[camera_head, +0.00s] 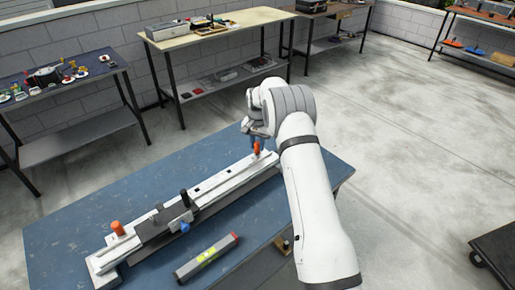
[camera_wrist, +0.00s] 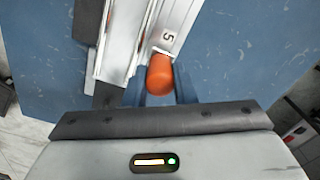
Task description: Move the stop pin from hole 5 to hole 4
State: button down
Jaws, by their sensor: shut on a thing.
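The stop pin has an orange head (camera_head: 257,149), at the far right end of the long silver rail (camera_head: 228,176) on the blue table. In the wrist view the orange pin (camera_wrist: 160,75) is beside the printed label 5 (camera_wrist: 168,38). My gripper (camera_wrist: 158,92) has one blue finger on each side of the pin and is shut on it. In the head view my gripper (camera_head: 257,140) is low over that end of the rail. I cannot tell how deep the pin sits in the hole. Hole 4 cannot be made out.
A dark carriage with a black knob (camera_head: 184,198) sits on the rail. A second orange knob (camera_head: 117,228) is at the rail's near left end. A grey level-like bar (camera_head: 207,257) lies in front. The blue table (camera_head: 70,235) is mostly clear; other workbenches stand behind.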

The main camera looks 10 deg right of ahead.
notch_tip(320, 180, up, 9)
jog(key=shift+f+b, duration=0.1)
jog(key=shift+b, duration=0.65)
notch_tip(320, 180, up, 8)
jog(key=p, duration=0.5)
jog(key=shift+f, duration=0.2)
